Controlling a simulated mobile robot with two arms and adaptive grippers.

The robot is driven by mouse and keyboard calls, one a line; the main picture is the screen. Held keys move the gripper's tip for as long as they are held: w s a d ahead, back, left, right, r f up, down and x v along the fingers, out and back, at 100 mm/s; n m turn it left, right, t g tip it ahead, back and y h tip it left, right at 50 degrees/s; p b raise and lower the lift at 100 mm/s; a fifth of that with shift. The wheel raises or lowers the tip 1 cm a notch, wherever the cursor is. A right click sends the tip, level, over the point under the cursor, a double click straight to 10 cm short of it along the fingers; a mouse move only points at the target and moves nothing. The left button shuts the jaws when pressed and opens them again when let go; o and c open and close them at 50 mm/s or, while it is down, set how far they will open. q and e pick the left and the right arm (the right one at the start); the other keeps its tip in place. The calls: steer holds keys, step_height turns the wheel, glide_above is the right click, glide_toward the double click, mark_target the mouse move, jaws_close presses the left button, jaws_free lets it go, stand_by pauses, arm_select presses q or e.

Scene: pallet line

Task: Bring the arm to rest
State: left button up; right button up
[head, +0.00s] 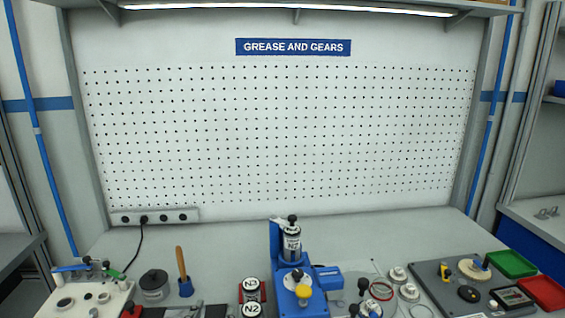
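Neither of my grippers can be made out in the head view, and no arm of mine shows clearly. The workbench (390,236) lies ahead with many items along its near part. The bottom edge of the picture cuts off the nearest items.
A white block with fittings (85,300) stands at left, beside a dark round container (154,284) and a wooden-handled tool (181,264). At right are a grey plate (440,285), a green tray (511,264) and a red tray (545,292). The bench's back is mostly clear below the pegboard (280,140).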

arm_select(q)
steer(key=s+a+f+n+g, duration=0.1)
steer(key=s+a+f+g, duration=0.2)
steer(key=s+f+g, duration=0.55)
steer(key=s+a+f+g, duration=0.3)
steer(key=s+f, duration=0.7)
steer(key=s, duration=0.8)
step_height(320, 180, down, 29)
steer(key=g+b, duration=0.1)
steer(key=b, duration=0.3)
steer(key=s+a+f+g+b, duration=0.1)
steer(key=s+f+b, duration=0.1)
steer(key=s+f, duration=0.7)
steer(key=s+a+f+b, duration=0.2)
steer(key=s+f, duration=0.7)
steer(key=f, duration=0.4)
steer(key=shift+f+g+b, duration=0.25)
steer(key=shift+g+b, duration=0.1)
